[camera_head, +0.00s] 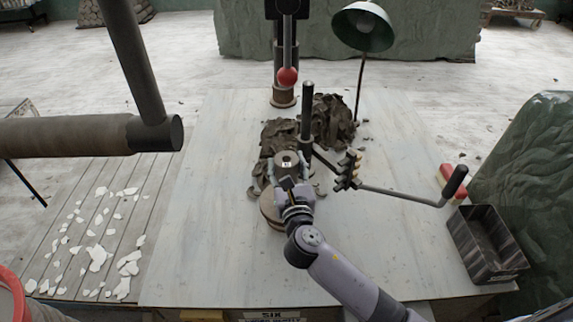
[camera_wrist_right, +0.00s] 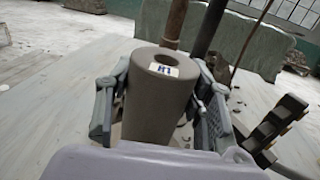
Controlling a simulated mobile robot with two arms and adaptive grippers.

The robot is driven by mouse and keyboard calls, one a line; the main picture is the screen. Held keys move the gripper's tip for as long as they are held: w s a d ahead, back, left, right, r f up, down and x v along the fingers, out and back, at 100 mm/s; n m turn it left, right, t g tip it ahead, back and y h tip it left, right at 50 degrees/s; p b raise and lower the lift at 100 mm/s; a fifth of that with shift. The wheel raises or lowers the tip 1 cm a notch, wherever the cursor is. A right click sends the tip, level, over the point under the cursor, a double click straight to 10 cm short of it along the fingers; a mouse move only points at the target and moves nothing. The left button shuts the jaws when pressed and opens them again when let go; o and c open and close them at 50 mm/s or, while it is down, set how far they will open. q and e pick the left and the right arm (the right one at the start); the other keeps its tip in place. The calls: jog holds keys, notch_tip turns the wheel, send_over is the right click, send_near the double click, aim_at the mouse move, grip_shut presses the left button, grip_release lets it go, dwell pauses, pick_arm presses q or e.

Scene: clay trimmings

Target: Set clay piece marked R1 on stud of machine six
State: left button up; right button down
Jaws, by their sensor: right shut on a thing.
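My right gripper (camera_head: 291,180) is shut on a grey-brown clay cylinder (camera_head: 288,159) with a hole in its top. In the wrist view the cylinder (camera_wrist_right: 158,100) stands roughly upright between the two fingers of the gripper (camera_wrist_right: 160,115), and its white label seems to read R1. The white sign SIX (camera_head: 272,315) is on the front of the pale work table (camera_head: 210,240). A dark upright post (camera_head: 307,105) stands just behind the held piece. A round brown disc (camera_head: 270,208) lies partly hidden under my gripper. I cannot make out which part is the stud. My left gripper is out of view.
Clay trimmings (camera_head: 335,115) are heaped behind the post. A crank handle (camera_head: 400,193) reaches right towards a dark metal bin (camera_head: 486,245). A red-knobbed lever (camera_head: 287,76) and a green lamp (camera_head: 362,25) stand at the back. The table's left part is clear.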

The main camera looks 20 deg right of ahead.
jog(key=shift+f+b, duration=0.5)
jog(key=shift+f, duration=0.25)
jog(key=c, duration=0.9)
grip_release()
jog(key=shift+o, duration=1.1)
jog(key=shift+f, duration=0.15)
jog(key=s+a, duration=0.1)
jog(key=s, duration=1.1)
jog(key=shift+a, duration=0.4)
